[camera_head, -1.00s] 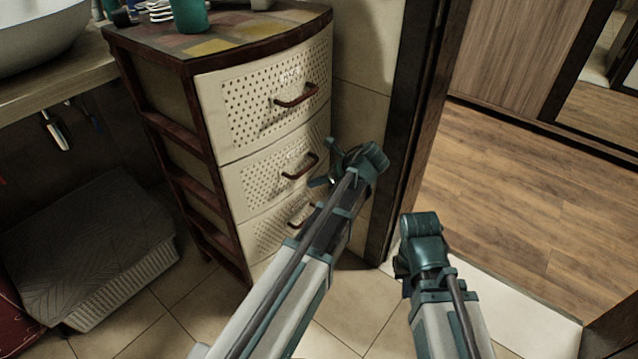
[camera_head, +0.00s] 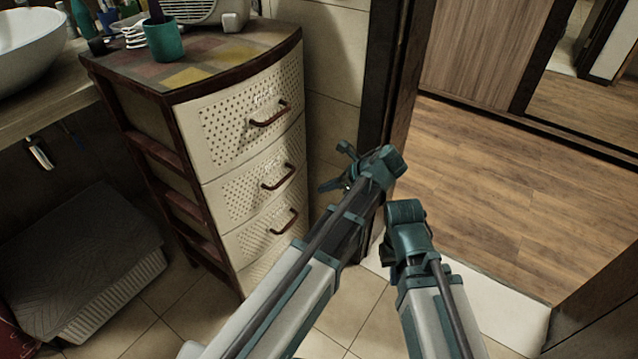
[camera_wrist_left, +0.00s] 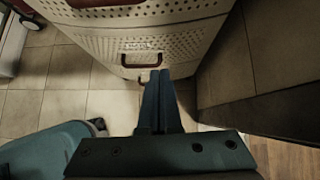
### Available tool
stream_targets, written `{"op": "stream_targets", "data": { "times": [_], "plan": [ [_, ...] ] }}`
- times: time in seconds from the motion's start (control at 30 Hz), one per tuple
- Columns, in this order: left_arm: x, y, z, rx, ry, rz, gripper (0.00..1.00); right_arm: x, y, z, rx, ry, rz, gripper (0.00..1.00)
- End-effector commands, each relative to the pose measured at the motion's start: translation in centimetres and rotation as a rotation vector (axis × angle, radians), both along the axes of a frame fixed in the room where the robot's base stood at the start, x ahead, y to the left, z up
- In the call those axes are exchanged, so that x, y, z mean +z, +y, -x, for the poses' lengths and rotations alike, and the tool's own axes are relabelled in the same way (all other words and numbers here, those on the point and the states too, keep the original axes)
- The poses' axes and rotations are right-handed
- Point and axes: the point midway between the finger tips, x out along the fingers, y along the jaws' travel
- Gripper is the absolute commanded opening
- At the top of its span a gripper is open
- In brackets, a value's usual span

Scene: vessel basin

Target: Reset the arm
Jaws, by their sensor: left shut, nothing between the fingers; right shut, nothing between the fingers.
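My left arm comes in from the lower left. Its gripper (camera_head: 336,172) is near the right side of the drawer unit (camera_head: 262,110). In the left wrist view the two blue fingers of this gripper (camera_wrist_left: 158,78) are together with nothing between them. They point toward the drawer unit's front, which also shows there (camera_wrist_left: 190,40). My right arm comes up from the bottom, with its gripper (camera_head: 388,252) just right of the left arm. The right gripper holds nothing visible, and its fingertips are mostly hidden.
A green cup (camera_head: 164,42) stands on the drawer unit, with a pale appliance (camera_head: 205,12) behind it. A white basin (camera_head: 30,48) is at the upper left. A grey-covered bin (camera_head: 80,250) stands on the tiles at left. The doorway and wooden floor (camera_head: 490,180) at right are clear.

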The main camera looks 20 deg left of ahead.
Motion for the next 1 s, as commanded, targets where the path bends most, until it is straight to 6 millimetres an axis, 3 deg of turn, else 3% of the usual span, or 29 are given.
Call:
{"op": "stream_targets", "data": {
  "times": [0.37,0.5,0.7,1.0],
  "plan": [
    [0.2,-0.2,0.1,0.001,-0.001,0.001,0.00,0.2,0.0,0.0,-0.001,0.000,0.001,0.00],
    [-0.5,0.4,1.1,0.076,-0.048,0.058,0.00,0.2,0.0,0.0,-0.001,0.000,0.001,0.00],
    [-3.3,2.3,5.4,0.497,-0.265,0.329,0.00,0.2,0.0,0.0,-0.001,0.000,0.001,0.00],
    [-5.6,2.3,10.0,1.150,-0.492,0.626,0.00,0.2,0.0,0.0,-0.001,0.000,0.001,0.00]
  ]
}}
